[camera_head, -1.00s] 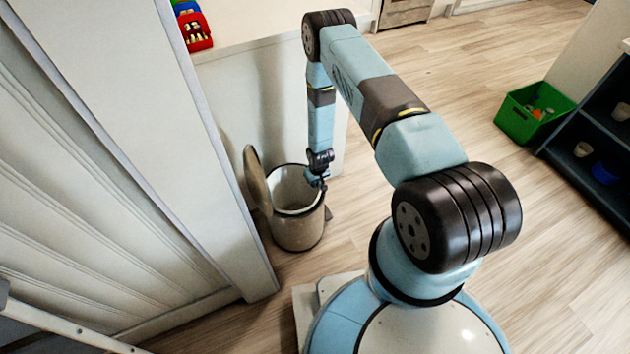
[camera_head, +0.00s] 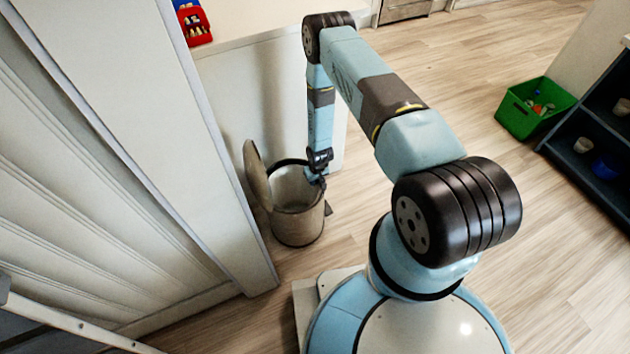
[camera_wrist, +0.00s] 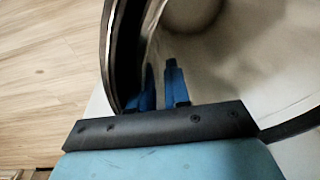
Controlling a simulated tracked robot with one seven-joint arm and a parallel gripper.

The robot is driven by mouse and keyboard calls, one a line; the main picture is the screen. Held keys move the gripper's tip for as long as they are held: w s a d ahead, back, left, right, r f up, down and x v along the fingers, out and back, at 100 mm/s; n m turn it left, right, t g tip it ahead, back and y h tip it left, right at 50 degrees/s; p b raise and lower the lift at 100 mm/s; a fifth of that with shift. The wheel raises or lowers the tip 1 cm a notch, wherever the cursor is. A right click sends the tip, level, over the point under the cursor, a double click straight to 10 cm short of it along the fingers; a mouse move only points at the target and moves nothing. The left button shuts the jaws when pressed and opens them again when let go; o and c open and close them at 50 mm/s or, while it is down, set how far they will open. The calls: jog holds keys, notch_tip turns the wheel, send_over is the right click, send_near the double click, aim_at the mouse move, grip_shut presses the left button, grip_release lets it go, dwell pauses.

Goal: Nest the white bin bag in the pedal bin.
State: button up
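The pedal bin (camera_head: 298,228) is a beige-grey cylinder with a dark rim, standing upright on the floor with its lid (camera_head: 257,176) tipped up at the left. My gripper (camera_head: 316,180) points down at the right part of the bin's mouth. In the wrist view my gripper's two blue fingers (camera_wrist: 161,88) show a narrow gap, with the dark bin rim (camera_wrist: 112,60) close at their left and a pale inside to their right. I cannot clearly separate the white bin bag from the bin's pale inside wall. The fingertips' contact with the bag cannot be made out.
A pale wall panel (camera_head: 190,140) stands close left of the bin, and a white counter (camera_head: 265,30) is behind it. A red box (camera_head: 195,28) sits on the counter. A green crate (camera_head: 530,108) and dark shelves (camera_head: 580,150) are far right. The middle floor is clear.

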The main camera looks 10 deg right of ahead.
jog(key=shift+o, duration=1.2)
jog(key=shift+d, duration=0.15)
notch_tip(320, 180, up, 14)
jog(key=s, duration=0.1)
jog(key=shift+s+d+f, duration=0.2)
jog(key=shift+d, duration=0.2)
